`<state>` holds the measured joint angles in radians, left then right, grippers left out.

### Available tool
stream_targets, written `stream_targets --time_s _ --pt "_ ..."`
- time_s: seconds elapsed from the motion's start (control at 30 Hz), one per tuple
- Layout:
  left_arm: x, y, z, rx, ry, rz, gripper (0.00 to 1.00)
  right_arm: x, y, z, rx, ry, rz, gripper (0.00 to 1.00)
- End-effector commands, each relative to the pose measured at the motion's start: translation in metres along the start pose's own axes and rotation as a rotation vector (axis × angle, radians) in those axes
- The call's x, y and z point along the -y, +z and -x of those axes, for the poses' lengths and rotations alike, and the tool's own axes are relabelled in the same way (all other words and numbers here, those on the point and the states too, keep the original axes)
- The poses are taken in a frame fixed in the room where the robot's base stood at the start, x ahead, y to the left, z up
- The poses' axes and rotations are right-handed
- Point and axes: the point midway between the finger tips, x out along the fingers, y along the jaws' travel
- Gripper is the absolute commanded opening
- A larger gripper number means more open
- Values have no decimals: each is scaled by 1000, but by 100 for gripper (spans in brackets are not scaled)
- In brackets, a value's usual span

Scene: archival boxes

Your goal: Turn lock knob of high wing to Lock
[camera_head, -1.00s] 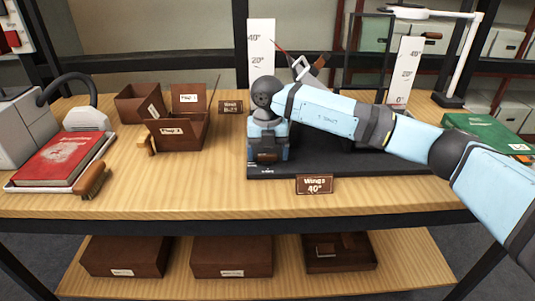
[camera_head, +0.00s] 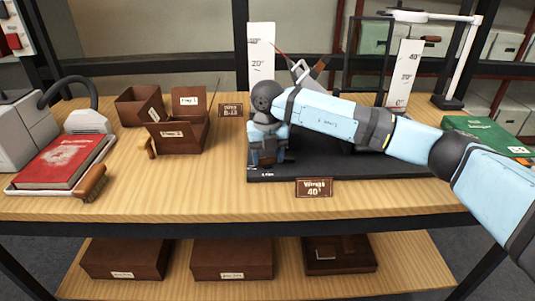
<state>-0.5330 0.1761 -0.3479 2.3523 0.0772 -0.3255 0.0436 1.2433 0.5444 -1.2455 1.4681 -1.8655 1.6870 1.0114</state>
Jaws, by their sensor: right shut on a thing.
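A black stand (camera_head: 340,170) on the table holds two white upright angle scales, a left one (camera_head: 261,50) and a right one (camera_head: 404,72). A sign reading "Wings 40°" (camera_head: 313,188) is at its front edge. My right gripper (camera_head: 267,160) points down at the stand's front left corner and is shut on a small, mostly hidden thing, apparently the lock knob. My arm covers much of the stand, so the knob's setting and most of the wings cannot be made out. My left gripper is not in view.
Brown open boxes (camera_head: 180,136) stand left of the stand. A red book (camera_head: 62,162) lies on a tray at far left, with a brush (camera_head: 92,184) beside it. A green book (camera_head: 486,134) lies at right. The table's front strip is mostly clear.

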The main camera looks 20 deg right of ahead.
Motion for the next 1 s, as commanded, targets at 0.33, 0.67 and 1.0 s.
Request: stream_targets --time_s 0.33,0.67,1.0 --pt "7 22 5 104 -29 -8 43 0 0 2 1 -1 301 32" --pt "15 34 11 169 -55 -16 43 0 0 2 1 0 615 32" --pt "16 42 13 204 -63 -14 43 0 0 1 0 -1 938 32"
